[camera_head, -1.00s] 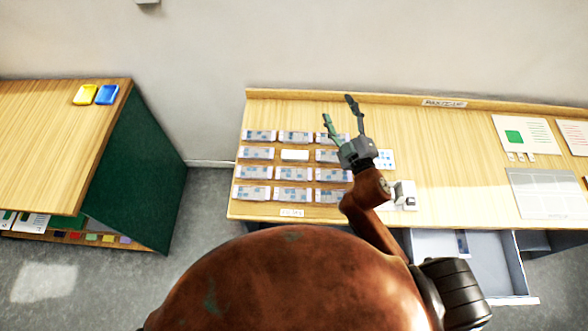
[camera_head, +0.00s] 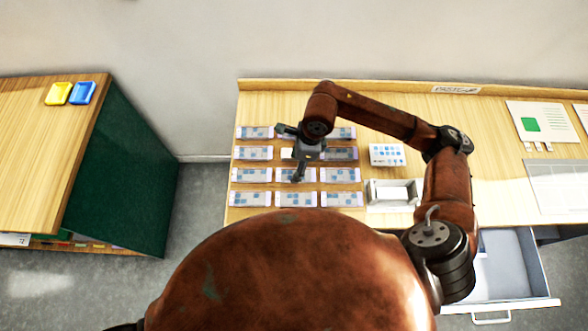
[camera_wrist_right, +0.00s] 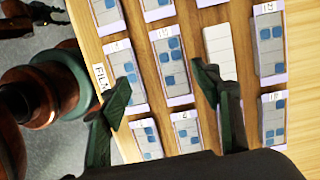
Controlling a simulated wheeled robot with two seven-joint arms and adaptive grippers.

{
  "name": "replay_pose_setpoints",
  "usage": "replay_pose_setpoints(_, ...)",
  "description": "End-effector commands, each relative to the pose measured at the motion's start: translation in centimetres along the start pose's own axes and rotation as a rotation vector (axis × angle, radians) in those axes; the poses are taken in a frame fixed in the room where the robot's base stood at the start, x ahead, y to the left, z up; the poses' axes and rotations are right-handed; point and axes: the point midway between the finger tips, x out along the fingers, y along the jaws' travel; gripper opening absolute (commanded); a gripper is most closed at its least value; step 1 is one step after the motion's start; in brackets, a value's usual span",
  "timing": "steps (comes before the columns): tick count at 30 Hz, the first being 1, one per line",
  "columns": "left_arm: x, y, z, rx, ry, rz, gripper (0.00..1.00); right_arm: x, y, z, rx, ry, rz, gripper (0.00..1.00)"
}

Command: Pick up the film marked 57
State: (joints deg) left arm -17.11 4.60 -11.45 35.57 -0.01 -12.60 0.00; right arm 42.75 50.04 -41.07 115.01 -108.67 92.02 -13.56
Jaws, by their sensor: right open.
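Several films, pale cards with blue squares, lie in rows on the wooden table; one lies at the front left (camera_head: 250,198). Their numbers are too small or blurred to read surely, so I cannot tell which is marked 57. My right gripper (camera_head: 289,154) is open and empty above the films, hiding part of the middle column. In the right wrist view, its two dark green fingers (camera_wrist_right: 162,78) are spread over the cards, with one film (camera_wrist_right: 172,62) showing between the fingertips.
A plain white block (camera_wrist_right: 220,52) lies among the films. A blue-dotted card or box (camera_head: 387,155) and an open white box (camera_head: 394,193) stand right of them. An open drawer (camera_head: 500,270) juts from the table front. Another table (camera_head: 40,150) stands left, across a gap.

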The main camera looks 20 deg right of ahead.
Motion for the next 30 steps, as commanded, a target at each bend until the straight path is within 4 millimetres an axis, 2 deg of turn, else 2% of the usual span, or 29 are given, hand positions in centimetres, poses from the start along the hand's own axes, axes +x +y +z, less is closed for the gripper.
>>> replay_pose_setpoints(1, 0.1, 0.0, 0.1, 0.0, -0.001, 0.0, 0.4, 0.0, -0.7, -1.0, 0.0, 0.034, -0.018, 0.58)
replay_pose_setpoints(5, 0.1, 0.0, 0.2, 0.0, -0.002, 0.0, 0.4, 0.7, -1.2, -1.9, 0.003, 0.07, -0.032, 0.58)
replay_pose_setpoints(21, -0.3, 0.1, 0.4, -0.001, -0.005, 0.001, 0.4, 7.2, -1.5, -2.2, 0.001, 0.065, -0.029, 0.58)
replay_pose_setpoints(30, -0.3, 0.1, 0.3, -0.001, -0.003, 0.001, 0.4, 7.6, -1.6, -2.2, -0.001, 0.064, -0.031, 0.57)
